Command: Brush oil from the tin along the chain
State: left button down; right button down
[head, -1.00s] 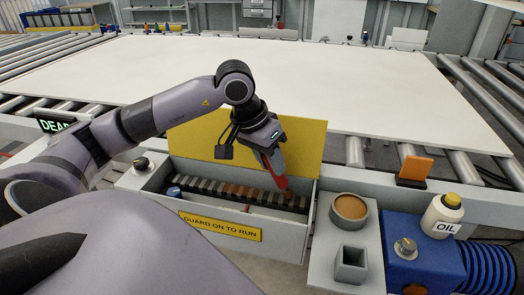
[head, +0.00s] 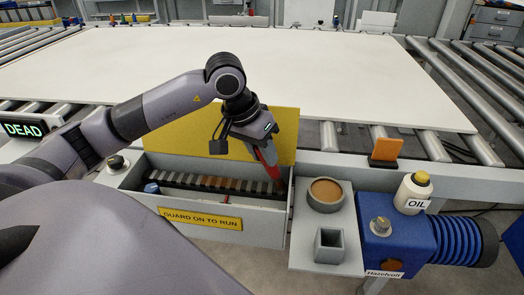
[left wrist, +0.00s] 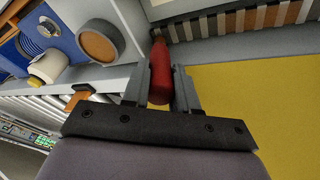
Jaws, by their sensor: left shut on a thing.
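My left gripper (head: 266,150) is shut on the red handle of a brush (left wrist: 160,72), which points down into the chain trough. In the left wrist view the handle sits between the two fingers (left wrist: 160,85). The brush's tip is at the right end of the chain (head: 215,185); I cannot tell if it touches. The chain has grey and rusty brown links and also shows in the left wrist view (left wrist: 250,20). The round oil tin (head: 326,194), with brown contents, stands on the grey shelf right of the trough. My right gripper is not in view.
The yellow guard (head: 225,135) stands open behind the trough. A square grey holder (head: 330,245) is in front of the tin. A white oil bottle (head: 413,193) stands on the blue machine (head: 395,240). An orange plate (head: 386,151) is behind. A sign reads DEAD (head: 24,129).

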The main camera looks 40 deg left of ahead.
pick_arm(q)
jog(key=shift+r+p, duration=1.65)
jog(key=shift+r, duration=1.25)
jog(key=shift+r+p, duration=0.95)
jog(key=shift+r, duration=0.55)
jog(key=shift+w+f+b, duration=0.1)
jog(key=shift+f+b, duration=0.35)
jog(key=shift+f, duration=0.15)
jog(key=shift+w+d+f, duration=0.1)
jog(key=shift+w+f, duration=0.05)
jog(key=shift+f, duration=0.25)
